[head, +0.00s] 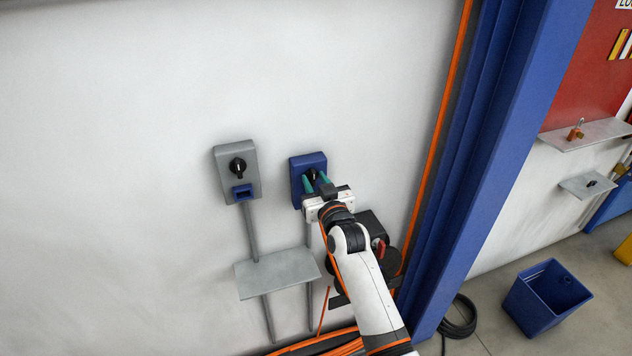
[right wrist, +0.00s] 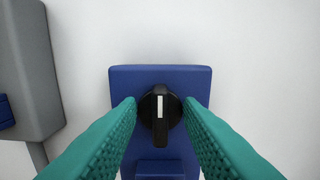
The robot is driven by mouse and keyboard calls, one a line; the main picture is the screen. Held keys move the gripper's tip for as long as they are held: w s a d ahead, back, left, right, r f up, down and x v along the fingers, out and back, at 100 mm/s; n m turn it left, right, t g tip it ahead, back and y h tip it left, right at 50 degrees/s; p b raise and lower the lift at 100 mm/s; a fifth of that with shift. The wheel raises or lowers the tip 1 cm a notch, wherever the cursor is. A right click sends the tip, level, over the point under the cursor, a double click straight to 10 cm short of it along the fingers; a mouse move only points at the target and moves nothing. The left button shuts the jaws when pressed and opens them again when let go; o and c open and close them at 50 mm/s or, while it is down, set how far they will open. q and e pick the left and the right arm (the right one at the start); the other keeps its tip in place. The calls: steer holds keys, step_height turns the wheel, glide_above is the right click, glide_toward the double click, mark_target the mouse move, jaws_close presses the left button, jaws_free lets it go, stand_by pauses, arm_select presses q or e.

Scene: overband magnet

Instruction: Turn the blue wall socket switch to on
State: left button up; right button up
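The blue wall socket (head: 298,166) is mounted on the white wall, and it also shows in the right wrist view (right wrist: 160,76). Its black rotary switch (right wrist: 152,121) has a white mark that stands upright; in the head view the switch (head: 311,173) is partly hidden. My right gripper (head: 318,181) is in front of the blue socket. Its teal fingers (right wrist: 160,118) are open, one on each side of the switch. In the right wrist view, narrow gaps seem to remain between fingers and switch; contact is hard to tell. My left gripper is not in view.
A grey socket (head: 222,163) with a black knob and blue outlet is left of the blue one. A grey shelf (head: 277,273) sticks out below. A blue pillar (head: 490,150) stands right, with a blue bin (head: 547,298) on the floor beyond it.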

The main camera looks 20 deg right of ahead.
steer(key=shift+c, duration=0.5)
jaws_close()
steer(key=shift+n, duration=0.3)
steer(key=shift+r+n+p, duration=0.1)
steer(key=shift+n+p, duration=0.45)
steer(key=shift+n, duration=0.45)
steer(key=n, duration=0.3)
steer(key=shift+a+p, duration=0.1)
steer(key=shift+p, duration=0.25)
steer(key=n, duration=0.6)
steer(key=shift+f, duration=0.2)
steer(key=n, duration=0.6)
steer(key=shift+a+f, duration=0.1)
steer(key=shift+f, duration=0.05)
